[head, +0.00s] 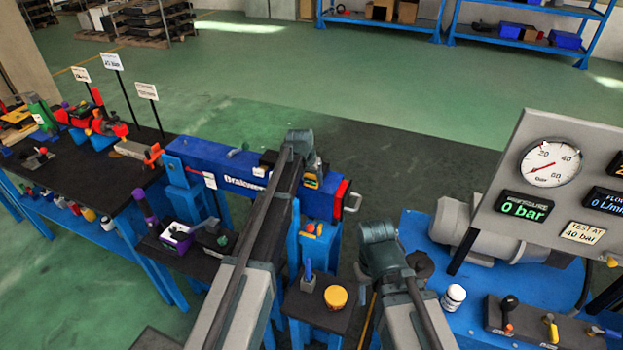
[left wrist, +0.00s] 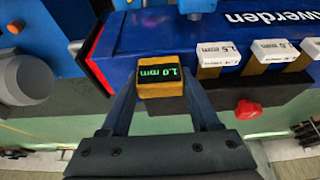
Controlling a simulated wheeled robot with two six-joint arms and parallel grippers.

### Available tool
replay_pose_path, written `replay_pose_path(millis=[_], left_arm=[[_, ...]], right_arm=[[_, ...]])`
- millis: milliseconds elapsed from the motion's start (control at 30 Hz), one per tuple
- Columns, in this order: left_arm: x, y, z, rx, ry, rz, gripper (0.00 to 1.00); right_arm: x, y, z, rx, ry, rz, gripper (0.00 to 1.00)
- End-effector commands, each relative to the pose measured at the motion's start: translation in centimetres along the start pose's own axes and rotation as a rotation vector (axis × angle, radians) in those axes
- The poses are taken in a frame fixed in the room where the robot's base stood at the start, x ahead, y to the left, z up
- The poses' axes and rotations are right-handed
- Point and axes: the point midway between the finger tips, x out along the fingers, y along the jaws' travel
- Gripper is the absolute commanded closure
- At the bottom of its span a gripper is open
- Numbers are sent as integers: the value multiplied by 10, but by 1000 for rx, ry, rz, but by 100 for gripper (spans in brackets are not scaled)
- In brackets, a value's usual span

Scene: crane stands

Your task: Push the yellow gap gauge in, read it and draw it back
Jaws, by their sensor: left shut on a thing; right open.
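The yellow gap gauge (left wrist: 160,90) sits between the two fingers of my left gripper (left wrist: 162,100) in the left wrist view. Its dark display shows 1.0 mm in green, upside down in that view. The gauge is at the edge of the blue beam (left wrist: 140,35); how deep it sits is hidden. In the head view my left gripper (head: 311,178) is at the right part of the blue beam (head: 215,160), mostly behind my own arm. My right gripper (head: 384,262) is over the gap beside the blue bench; its fingertips are hard to make out.
White tags, one reading 1.5 mm (left wrist: 218,53), stand in a row along the beam beside the gauge. A red knob (left wrist: 248,108) is below them. A small table holds a yellow jar (head: 336,297). The gauge panel (head: 560,130) reads 0 bar. A white bottle (head: 453,297) stands right.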

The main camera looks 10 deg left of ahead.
Motion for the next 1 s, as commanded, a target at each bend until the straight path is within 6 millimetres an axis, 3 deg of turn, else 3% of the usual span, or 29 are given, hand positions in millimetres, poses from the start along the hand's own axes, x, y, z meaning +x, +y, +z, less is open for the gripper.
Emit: replay_pose_path(millis=[33,100,367,600,867,900,1000], left_arm=[[0,0,0,0,0,0,88],[0,0,0,0,0,0,100],[0,0,0,0,0,0,100],[-11,1,27,0,0,0,100],[-11,0,28,0,-4,1,100],[-11,0,28,0,-5,1,34],[-11,0,28,0,-5,1,16]], right_arm=[[0,0,0,0,0,0,50],[0,0,0,0,0,0,50],[0,0,0,0,0,0,50],[0,0,0,0,0,0,50],[0,0,0,0,0,0,50],[0,0,0,0,0,0,50],[0,0,0,0,0,0,50]])
